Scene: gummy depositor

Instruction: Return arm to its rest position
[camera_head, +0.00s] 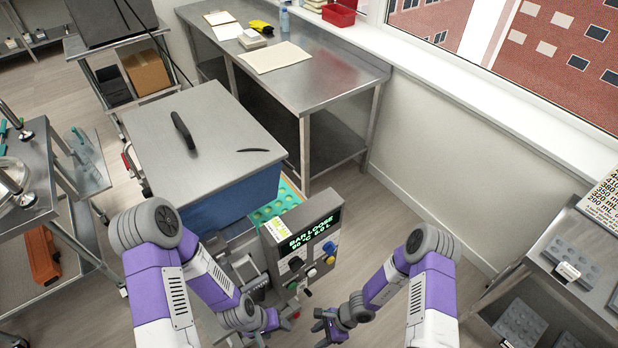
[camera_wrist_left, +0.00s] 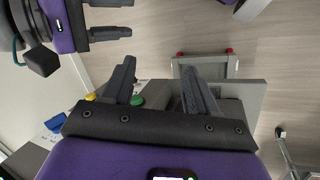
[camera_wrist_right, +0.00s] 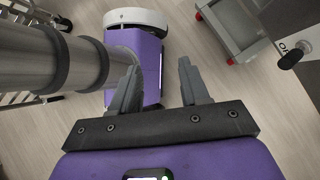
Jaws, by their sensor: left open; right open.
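My left gripper (camera_head: 275,325) is low in the head view, in front of the depositor's control box (camera_head: 318,225). In the left wrist view its two fingers (camera_wrist_left: 158,80) are apart with nothing between them. My right gripper (camera_head: 325,325) is just right of it, apart from the box. In the right wrist view its fingers (camera_wrist_right: 158,75) are spread and empty above bare floor and my own base. It also shows at the top left of the left wrist view (camera_wrist_left: 112,18). The box's display reads "BAR LOOSE", 90 °C and 6.0 L.
The blue depositor tank (camera_head: 235,200) has a steel lid. A green mould tray (camera_head: 285,197) lies beside the box. A steel table (camera_head: 310,80) is at the back, carts (camera_head: 60,190) at left. A shelf with grey moulds (camera_head: 570,255) stands at right. Floor at centre right is clear.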

